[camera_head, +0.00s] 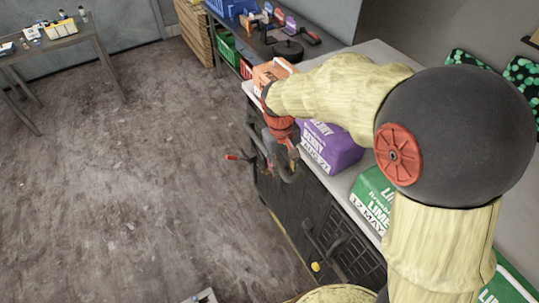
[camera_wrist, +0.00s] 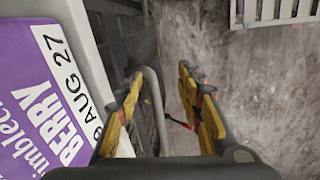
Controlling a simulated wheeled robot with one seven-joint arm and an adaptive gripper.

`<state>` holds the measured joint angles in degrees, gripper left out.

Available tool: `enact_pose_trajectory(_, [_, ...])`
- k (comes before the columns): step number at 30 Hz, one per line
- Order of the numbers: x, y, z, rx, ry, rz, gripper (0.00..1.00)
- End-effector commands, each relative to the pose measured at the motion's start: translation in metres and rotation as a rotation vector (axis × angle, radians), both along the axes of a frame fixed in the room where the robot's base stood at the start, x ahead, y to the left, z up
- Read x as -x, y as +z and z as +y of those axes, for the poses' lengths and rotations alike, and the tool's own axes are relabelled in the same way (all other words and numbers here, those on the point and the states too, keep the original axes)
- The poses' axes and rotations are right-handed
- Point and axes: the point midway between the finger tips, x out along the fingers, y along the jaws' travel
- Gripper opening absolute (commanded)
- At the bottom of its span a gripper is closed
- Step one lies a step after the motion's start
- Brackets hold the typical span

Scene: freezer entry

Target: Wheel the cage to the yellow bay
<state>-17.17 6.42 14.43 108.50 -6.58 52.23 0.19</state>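My gripper (camera_wrist: 162,78) is open, its yellow-padded fingers pointing down beside a counter front. A grey curved handle (camera_wrist: 154,88) lies between the fingers, closer to the left one; I see a gap to the right finger and cannot tell whether the left one touches it. In the head view my gripper (camera_head: 287,165) is by the dark mesh-fronted unit (camera_head: 318,225) under a pale top, partly hidden by my arm. I cannot tell whether this unit is the cage. A thin yellow strip (camera_head: 291,236) runs along its foot; no clear yellow bay shows.
On the pale top (camera_head: 345,187) stand a purple berry bag (camera_head: 330,148) and a green lime bag (camera_head: 372,200). A red-tipped lever (camera_head: 236,157) sticks out over the floor. A table (camera_head: 60,42) stands far left. The grey floor (camera_head: 130,170) is largely clear.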

Motion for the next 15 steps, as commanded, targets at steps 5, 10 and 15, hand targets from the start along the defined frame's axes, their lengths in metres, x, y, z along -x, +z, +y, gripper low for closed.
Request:
enact_pose_trajectory(5, [-0.045, -0.045, 0.027, 0.042, 0.060, 0.030, 0.37])
enact_pose_trajectory(10, [-0.094, -0.074, 0.046, 0.072, 0.105, 0.013, 0.37])
enact_pose_trajectory(15, [-0.133, -0.059, 0.052, 0.078, 0.118, -0.051, 0.37])
